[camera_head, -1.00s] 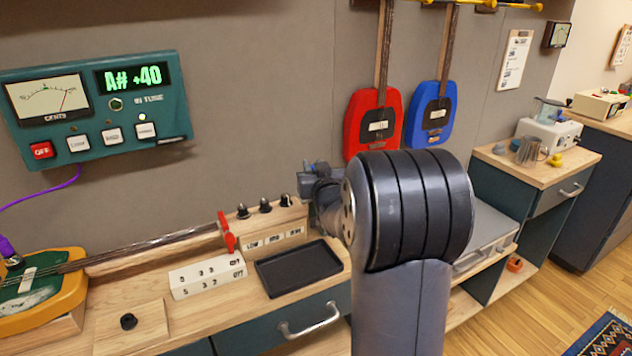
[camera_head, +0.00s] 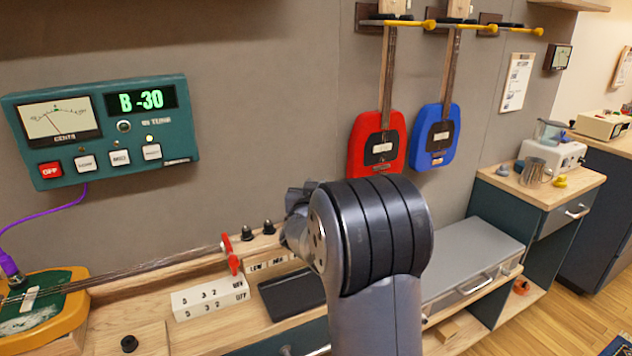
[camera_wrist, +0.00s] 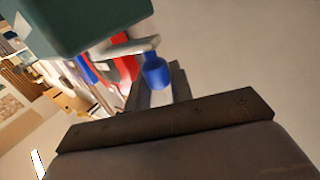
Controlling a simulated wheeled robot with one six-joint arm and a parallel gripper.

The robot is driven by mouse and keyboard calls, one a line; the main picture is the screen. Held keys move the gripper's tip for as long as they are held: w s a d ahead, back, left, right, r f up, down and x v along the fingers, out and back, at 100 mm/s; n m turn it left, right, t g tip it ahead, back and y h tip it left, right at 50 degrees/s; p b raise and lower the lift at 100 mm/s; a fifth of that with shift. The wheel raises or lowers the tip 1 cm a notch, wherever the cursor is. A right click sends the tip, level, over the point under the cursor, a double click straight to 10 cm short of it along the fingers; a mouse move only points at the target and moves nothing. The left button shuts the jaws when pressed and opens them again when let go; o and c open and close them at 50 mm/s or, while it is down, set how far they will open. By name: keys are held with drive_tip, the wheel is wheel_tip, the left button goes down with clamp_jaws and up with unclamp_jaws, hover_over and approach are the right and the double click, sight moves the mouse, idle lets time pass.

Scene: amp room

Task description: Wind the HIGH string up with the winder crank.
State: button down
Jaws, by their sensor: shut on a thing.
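My gripper (camera_wrist: 162,88) is shut on the blue knob (camera_wrist: 153,72) of a grey crank arm (camera_wrist: 125,48) in the wrist view. A large teal block (camera_wrist: 75,22) shows beyond the arm; I cannot tell whether it belongs to the crank. In the head view my wrist stands over the right end of the wooden peg block. Two dark pegs (camera_head: 247,233) show left of it; the right-hand peg is hidden behind my wrist. The LOW and MID labels partly show. The strings (camera_head: 150,252) run left to the orange-and-green instrument (camera_head: 62,312). The tuner (camera_head: 102,130) reads B -30.
A black tray (camera_head: 290,293) lies in front of the pegs. Red (camera_head: 377,145) and blue (camera_head: 435,138) guitars hang on the wall. A grey case (camera_head: 470,262) is at the right.

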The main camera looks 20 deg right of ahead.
drive_tip(key=shift+w+h+p, duration=0.15)
drive_tip(key=shift+h+p, duration=0.15)
drive_tip(key=shift+p, duration=0.1)
idle(0.3)
drive_tip(key=c, duration=1.3)
unclamp_jaws()
drive_tip(key=v, duration=1)
drive_tip(key=shift+s+a+r, duration=0.1)
drive_tip(key=shift+s+a, duration=0.15)
drive_tip(key=shift+s, duration=0.1)
drive_tip(key=x, duration=1.1)
drive_tip(key=shift+s, duration=0.1)
